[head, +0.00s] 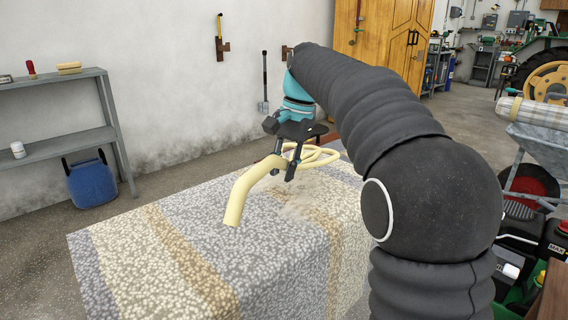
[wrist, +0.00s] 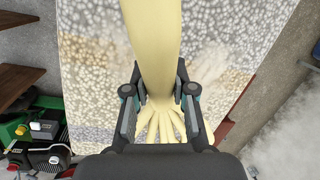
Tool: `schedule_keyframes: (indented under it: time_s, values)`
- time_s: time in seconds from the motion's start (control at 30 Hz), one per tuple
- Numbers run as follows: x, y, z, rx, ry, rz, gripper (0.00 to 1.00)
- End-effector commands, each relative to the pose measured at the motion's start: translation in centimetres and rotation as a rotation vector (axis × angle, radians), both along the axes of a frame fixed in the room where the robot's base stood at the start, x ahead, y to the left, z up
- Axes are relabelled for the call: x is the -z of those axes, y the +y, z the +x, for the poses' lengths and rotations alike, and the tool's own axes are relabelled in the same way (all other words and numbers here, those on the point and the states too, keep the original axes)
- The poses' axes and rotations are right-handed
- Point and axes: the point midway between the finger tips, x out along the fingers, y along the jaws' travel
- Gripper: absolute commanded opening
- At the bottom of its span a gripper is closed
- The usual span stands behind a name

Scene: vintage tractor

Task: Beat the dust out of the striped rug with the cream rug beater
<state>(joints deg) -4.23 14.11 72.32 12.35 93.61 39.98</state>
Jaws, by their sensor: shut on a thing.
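The cream rug beater (head: 250,188) is held in my gripper (head: 284,166), above the rug. Its thick bent handle points down to the front left, and its looped head (head: 322,156) is on the far side of the fingers. In the wrist view the beater (wrist: 153,40) runs between both fingers of my gripper (wrist: 158,92), which are shut on it. The striped rug (head: 150,265) lies over a raised block-like support, with its side hanging down. It has grey, cream and tan bands. A dull brownish patch shows on its top, also on the rug (wrist: 95,75) in the wrist view.
A grey shelf (head: 60,138) with a blue container (head: 91,182) stands at the left wall. A wheelbarrow (head: 540,145) and several cans and tools crowd the right. A wooden cabinet (head: 380,30) stands at the back. Floor between shelf and rug is clear.

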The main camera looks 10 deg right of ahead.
Motion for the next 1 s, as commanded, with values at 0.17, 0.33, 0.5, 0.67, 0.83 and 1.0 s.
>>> schedule_keyframes:
  time_s: [0.17, 0.33, 0.5, 0.67, 0.83, 1.0]
  values:
    - [5.8, 0.0, -0.1, 0.0, 0.002, 0.0, 0.0]
    - [6.9, 0.0, 0.0, -0.001, 0.0, 0.0, 0.0]
    - [6.3, 0.0, 0.0, 0.0, 0.001, 0.0, 0.0]
    - [3.9, 0.0, 0.0, 0.0, 0.0, 0.0, 0.0]
    - [1.1, 0.0, 0.0, 0.0, 0.0, 0.0, 0.0]
    - [-1.2, 0.0, 0.0, -0.001, 0.0, 0.0, 0.0]
